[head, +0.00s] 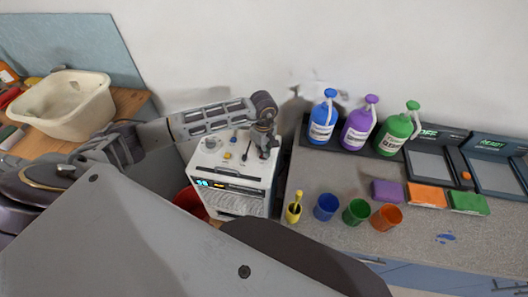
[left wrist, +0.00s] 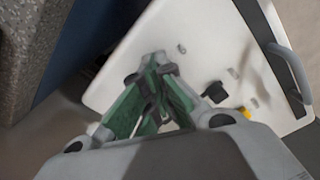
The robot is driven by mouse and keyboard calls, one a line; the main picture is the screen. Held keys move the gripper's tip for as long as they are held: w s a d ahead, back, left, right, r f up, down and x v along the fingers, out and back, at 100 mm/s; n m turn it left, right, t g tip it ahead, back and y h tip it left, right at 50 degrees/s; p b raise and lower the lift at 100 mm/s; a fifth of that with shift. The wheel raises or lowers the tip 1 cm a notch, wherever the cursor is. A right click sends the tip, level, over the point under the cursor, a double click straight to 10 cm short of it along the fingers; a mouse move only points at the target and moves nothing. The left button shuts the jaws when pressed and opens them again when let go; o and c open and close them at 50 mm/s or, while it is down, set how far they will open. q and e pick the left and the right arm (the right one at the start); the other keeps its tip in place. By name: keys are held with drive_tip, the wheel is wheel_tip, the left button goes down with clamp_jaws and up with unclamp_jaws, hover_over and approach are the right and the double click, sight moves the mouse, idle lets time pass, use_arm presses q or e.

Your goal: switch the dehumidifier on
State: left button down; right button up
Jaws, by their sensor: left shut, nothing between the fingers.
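The dehumidifier, a white box (head: 224,169), stands between the two worktops in the head view. Its front has a lit blue display (head: 203,183). Its top carries a grey knob (head: 210,143), small yellow and blue parts and a dark lever-like part. My left gripper (head: 265,150) is over the right part of this top, shut and empty. In the left wrist view its green-padded fingers (left wrist: 156,66) meet above the white top (left wrist: 130,50). A black control (left wrist: 214,91) and a yellow button (left wrist: 246,112) lie right of them. I cannot tell whether the fingertips touch anything. My right gripper is not in view.
The right worktop (head: 320,170) holds blue, purple and green bottles, several coloured cups, sponges and two dark framed panels. A cream basin (head: 65,105) sits on the wooden table at left. A red container (head: 190,202) is beside the box's lower left.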

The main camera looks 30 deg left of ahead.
use_arm(q)
drive_tip(key=shift+s, duration=0.1)
drive_tip(key=shift+r+p, duration=1.55)
drive_tip(key=shift+r, duration=1.85)
